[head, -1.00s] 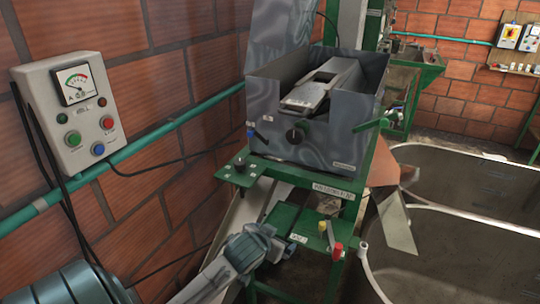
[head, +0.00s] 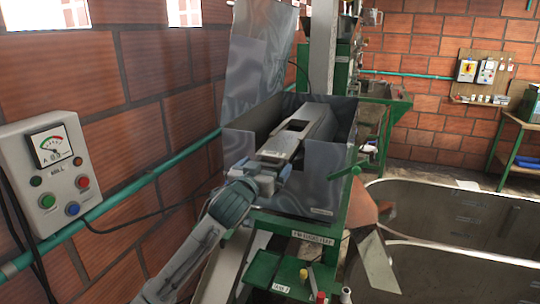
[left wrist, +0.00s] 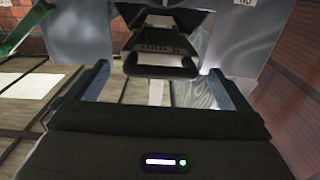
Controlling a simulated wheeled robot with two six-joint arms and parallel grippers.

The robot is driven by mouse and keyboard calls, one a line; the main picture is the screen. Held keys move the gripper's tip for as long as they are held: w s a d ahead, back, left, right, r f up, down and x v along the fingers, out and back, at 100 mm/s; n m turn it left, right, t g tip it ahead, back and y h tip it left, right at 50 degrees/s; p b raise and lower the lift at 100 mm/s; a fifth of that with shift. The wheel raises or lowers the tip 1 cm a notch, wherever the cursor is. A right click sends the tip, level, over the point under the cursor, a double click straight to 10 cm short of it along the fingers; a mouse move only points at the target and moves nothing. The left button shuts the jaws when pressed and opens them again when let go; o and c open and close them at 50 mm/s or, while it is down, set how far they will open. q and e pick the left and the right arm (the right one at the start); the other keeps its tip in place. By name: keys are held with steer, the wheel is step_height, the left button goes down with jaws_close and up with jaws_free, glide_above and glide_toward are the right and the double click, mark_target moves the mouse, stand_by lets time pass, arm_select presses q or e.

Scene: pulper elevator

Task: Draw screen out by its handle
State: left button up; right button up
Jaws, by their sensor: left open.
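The screen (head: 318,126) is a long grey metal piece with a dark opening, lying in the open-topped grey metal housing. Its near end slopes down toward my left gripper (head: 268,174) at the housing's front. In the left wrist view, the handle (left wrist: 162,66) is a dark loop at the screen's end. It lies between and just beyond the tips of my open left gripper (left wrist: 160,78), with a gap to each finger. I cannot tell whether it touches anything. The front of the housing is partly hidden by my left gripper. My right gripper is out of view.
The housing (head: 310,197) stands on a green frame. A control box with a gauge (head: 51,165) and a green pipe (head: 160,180) are on the brick wall at left. A green lever (head: 345,172) sticks out at the housing's right. Large grey tanks (head: 460,225) fill the right.

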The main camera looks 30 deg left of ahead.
mark_target(271, 159)
arm_select(q)
steer(key=p+x, duration=0.1)
steer(key=x, duration=0.3)
steer(key=shift+r+p, duration=0.15)
steer(key=shift+p, duration=0.15)
steer(key=shift+w+a, duration=0.15)
steer(key=shift+w, duration=0.45)
steer(key=shift+f, duration=0.2)
